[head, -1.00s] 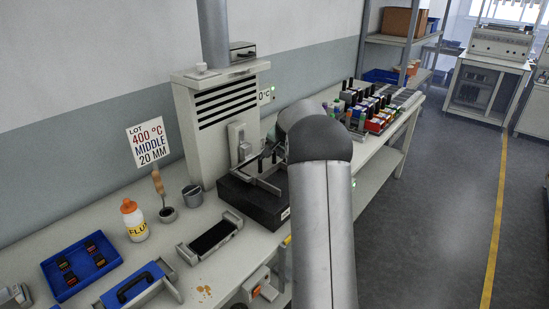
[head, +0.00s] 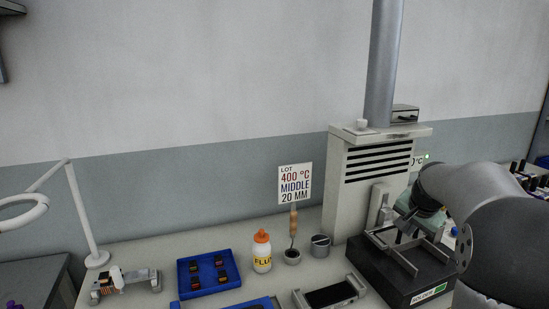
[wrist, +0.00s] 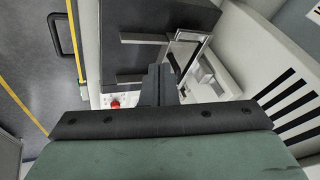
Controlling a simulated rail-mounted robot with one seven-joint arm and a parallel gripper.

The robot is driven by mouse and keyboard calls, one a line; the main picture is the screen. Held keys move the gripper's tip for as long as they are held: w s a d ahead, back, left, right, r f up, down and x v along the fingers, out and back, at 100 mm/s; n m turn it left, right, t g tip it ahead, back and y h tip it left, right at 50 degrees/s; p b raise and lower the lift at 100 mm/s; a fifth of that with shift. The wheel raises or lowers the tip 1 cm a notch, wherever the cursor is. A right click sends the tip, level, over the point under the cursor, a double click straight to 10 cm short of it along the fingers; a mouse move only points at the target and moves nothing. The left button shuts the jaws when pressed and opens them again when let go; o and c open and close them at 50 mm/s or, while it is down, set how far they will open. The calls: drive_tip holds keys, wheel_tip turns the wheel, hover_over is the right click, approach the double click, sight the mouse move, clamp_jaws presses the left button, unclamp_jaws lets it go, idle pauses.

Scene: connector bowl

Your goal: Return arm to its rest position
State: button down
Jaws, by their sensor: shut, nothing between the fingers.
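My arm comes in from the right edge of the head view. My gripper (wrist: 158,72) is shut and empty in the wrist view, its two dark fingers together. In the head view it is small and partly hidden by my arm, near the black solder pot unit (head: 395,272) in front of the vented grey fume cabinet (head: 375,180). In the wrist view the fingers point toward the black unit (wrist: 135,60) and its metal frame (wrist: 190,45). I cannot tell the exact gap between them.
On the bench stand a blue tray (head: 190,284) with several connectors, a flux bottle (head: 262,252), a small metal cup (head: 320,245) and a lot sign (head: 295,183). A lamp (head: 82,215) stands at left. The wall lies behind; a walkway (wrist: 30,60) shows in the wrist view.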

drive_tip(key=s+a+f+n+g+y, duration=0.1)
drive_tip(key=s+a+n, duration=0.2)
drive_tip(key=s+a, duration=0.45)
drive_tip(key=s+a+f+n+g, duration=0.1)
drive_tip(key=s+a+f+n, duration=0.1)
drive_tip(key=s+a, duration=0.55)
drive_tip(key=s+a+f+n+g, duration=0.1)
drive_tip(key=s+a+f+n, duration=0.2)
drive_tip(key=s, duration=0.5)
drive_tip(key=s+a+f+n+g, duration=0.1)
drive_tip(key=s+a+f+n, duration=0.1)
drive_tip(key=s+a, duration=0.3)
drive_tip(key=s+f, duration=0.1)
drive_tip(key=s, duration=0.3)
drive_tip(key=shift+s+f+n+g, duration=0.2)
drive_tip(key=shift+n+g, duration=0.1)
drive_tip(key=shift+n, duration=0.1)
drive_tip(key=shift+a, duration=0.1)
